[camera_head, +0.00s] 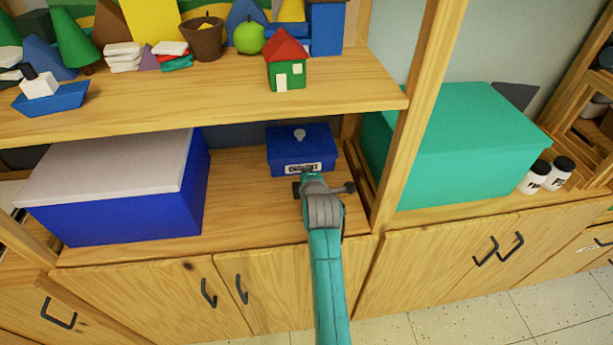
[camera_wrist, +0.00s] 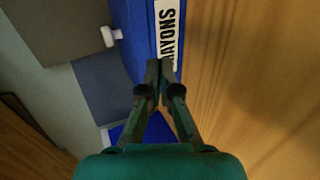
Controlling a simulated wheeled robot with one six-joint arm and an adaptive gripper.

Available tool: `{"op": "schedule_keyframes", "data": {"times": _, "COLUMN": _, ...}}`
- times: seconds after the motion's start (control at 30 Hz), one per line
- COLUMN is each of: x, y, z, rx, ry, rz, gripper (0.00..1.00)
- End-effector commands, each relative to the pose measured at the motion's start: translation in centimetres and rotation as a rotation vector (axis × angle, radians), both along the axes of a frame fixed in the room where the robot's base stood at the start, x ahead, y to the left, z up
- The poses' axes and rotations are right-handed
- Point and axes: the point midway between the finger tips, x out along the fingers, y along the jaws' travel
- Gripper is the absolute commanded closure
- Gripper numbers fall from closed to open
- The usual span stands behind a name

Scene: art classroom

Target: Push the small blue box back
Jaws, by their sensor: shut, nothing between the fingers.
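The small blue box (camera_head: 290,143) stands towards the back of the lower shelf, under the upper shelf's right part. It has a pale knob on its lid and a label on its front. In the wrist view the blue box (camera_wrist: 142,35) fills the top middle, with its label reading "RAYONS". My gripper (camera_head: 309,178) is shut and empty, at the box's front face by the label. In the wrist view my gripper (camera_wrist: 159,68) has its fingertips together by the label's end. I cannot tell whether they touch the box.
A large blue box with a pale lid (camera_head: 120,190) stands to the left on the same shelf (camera_head: 245,205). A wooden upright (camera_head: 405,120) is close on the right, with a large teal box (camera_head: 470,145) beyond it. The upper shelf (camera_head: 200,95) holds a toy house and several other objects.

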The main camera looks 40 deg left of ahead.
Motion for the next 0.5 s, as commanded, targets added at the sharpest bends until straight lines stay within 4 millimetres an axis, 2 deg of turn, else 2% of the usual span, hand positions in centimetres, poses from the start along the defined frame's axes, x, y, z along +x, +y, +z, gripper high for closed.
{"op": "schedule_keyframes", "data": {"times": 0.27, "x": -0.3, "y": -0.4, "z": 0.3, "rx": 0.0, "ry": 0.0, "rz": 0.0, "gripper": 1.0}}
{"op": "schedule_keyframes", "data": {"times": 0.5, "x": -1.6, "y": -1.9, "z": 0.3, "rx": -0.001, "ry": 0.001, "rz": 0.0, "gripper": 1.0}}
